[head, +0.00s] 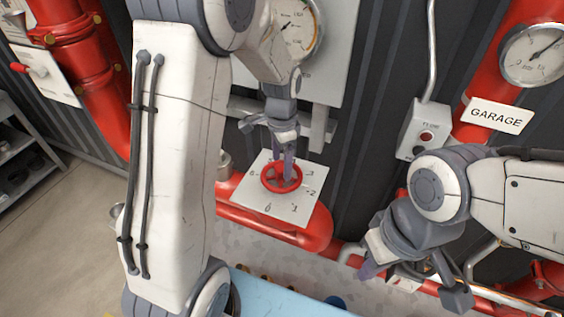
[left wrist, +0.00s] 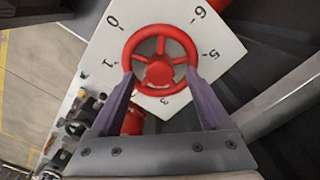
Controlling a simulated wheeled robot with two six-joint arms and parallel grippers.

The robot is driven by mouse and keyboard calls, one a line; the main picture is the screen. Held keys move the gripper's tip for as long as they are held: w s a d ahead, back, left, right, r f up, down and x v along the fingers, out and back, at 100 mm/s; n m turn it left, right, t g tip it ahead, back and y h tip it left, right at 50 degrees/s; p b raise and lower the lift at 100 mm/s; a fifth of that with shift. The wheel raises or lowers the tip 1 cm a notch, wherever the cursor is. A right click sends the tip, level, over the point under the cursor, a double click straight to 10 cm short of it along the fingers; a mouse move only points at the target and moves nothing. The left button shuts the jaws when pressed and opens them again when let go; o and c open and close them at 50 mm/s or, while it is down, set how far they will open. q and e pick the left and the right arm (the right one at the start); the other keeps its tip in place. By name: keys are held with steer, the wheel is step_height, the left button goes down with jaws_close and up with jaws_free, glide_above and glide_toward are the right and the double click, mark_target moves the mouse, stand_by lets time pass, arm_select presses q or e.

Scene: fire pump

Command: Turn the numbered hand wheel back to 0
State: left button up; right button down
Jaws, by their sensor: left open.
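The red spoked hand wheel (head: 281,177) stands in front of a white square plate (head: 297,208) with numbers around it. In the left wrist view the wheel (left wrist: 160,47) fills the upper middle, and 0, 1, 3, 5 and 6 are readable on the plate (left wrist: 112,40). I cannot tell which number the wheel is set to. My left gripper (head: 284,170) is at the wheel; in the wrist view its open purple fingers (left wrist: 160,74) lie at both sides of the lower rim. I cannot tell whether they touch it. My right gripper (head: 382,268) hangs at the lower right, away from the wheel.
Red pipes (head: 300,236) run below and beside the plate. A gauge (head: 296,27) sits above the wheel. A grey button box (head: 423,130) and a GARAGE sign (head: 496,114) are on the right. A light blue surface (head: 280,293) lies below.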

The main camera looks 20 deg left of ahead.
arm_select(q)
steer(key=shift+f, duration=1)
jaws_close()
steer(key=c, duration=0.9)
jaws_free()
jaws_close()
steer(key=m+p, duration=0.1)
steer(key=m, duration=0.4)
steer(key=shift+r+m, duration=0.1)
steer(key=shift+m, duration=0.3)
steer(key=shift+m+p, duration=0.3)
steer(key=shift+m, duration=0.8)
